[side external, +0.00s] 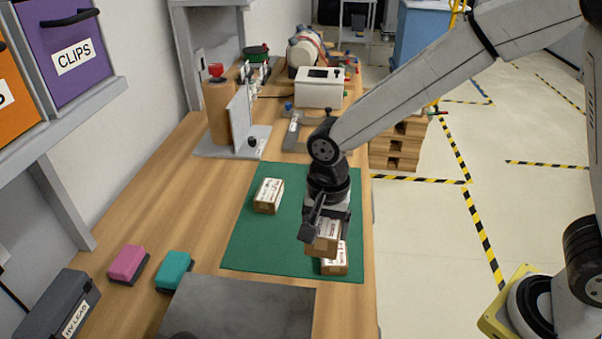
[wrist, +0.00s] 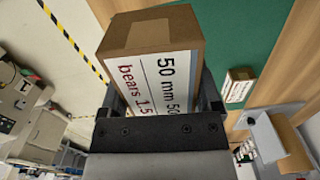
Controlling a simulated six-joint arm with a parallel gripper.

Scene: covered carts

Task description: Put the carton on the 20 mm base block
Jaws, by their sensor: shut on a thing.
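My gripper (side external: 325,215) is shut on a brown cardboard-coloured box (side external: 322,240) with a white label. In the wrist view this box (wrist: 152,40) reads "50 mm 50" and "bears 1.5", the rest cut off by the jaws. In the side view a second box (side external: 336,264) with a white label sits on the green mat just below the held one, partly hidden by it. I cannot tell whether the two touch. A third labelled box (side external: 268,196) lies apart on the mat; a small box shows in the wrist view (wrist: 238,84). The labels on both mat boxes are unreadable, so I cannot tell which is 20 mm.
The green mat (side external: 240,242) has bare room at left. A grey plate (side external: 240,305), pink block (side external: 127,263) and teal block (side external: 174,270) lie nearer the camera. A grey stand (side external: 238,135) with a brown cylinder and a white machine (side external: 318,88) stand behind the mat.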

